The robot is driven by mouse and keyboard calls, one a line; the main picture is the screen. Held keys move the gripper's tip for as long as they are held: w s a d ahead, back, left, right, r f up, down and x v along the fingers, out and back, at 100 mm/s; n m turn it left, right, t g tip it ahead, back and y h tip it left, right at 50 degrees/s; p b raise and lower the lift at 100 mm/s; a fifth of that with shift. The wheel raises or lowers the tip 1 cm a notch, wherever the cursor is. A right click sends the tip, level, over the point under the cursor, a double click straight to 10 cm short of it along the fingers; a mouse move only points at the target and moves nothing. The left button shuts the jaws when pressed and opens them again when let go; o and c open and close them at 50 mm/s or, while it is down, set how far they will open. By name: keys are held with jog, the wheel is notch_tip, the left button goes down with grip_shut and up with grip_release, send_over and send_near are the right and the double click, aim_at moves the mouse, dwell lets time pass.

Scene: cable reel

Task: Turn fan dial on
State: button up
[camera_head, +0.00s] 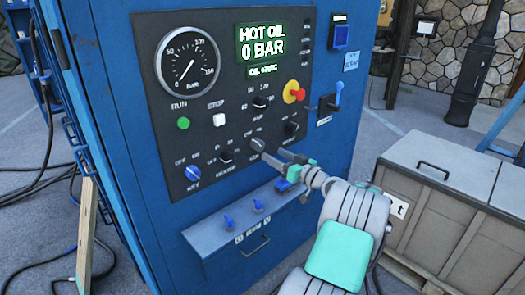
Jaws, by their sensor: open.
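My gripper (272,153) reaches in from the lower right to the dark control panel on the blue cabinet. Its grey fingers are open, with the tips at or just in front of the lower middle of the panel. A small grey knob-like shape (257,145) shows at the fingertips, in the row of dials. I cannot read a fan label, so I cannot tell for sure that this is the fan dial. The fingers partly cover this spot, and contact cannot be told. Black dials stand to its left (226,156) and to its right (292,128).
A blue key switch (192,172), green run button (183,123), white stop button (219,119) and red emergency knob (299,94) are nearby. A ledge with blue valves (229,221) juts out below the panel. A grey-brown crate (435,215) stands at right.

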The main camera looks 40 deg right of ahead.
aim_at(261, 148)
jog(key=w, duration=0.4)
jog(key=w+p, duration=0.1)
jog(key=w, duration=0.2)
jog(key=shift+w+a, duration=0.1)
jog(key=shift+a, duration=0.2)
grip_shut()
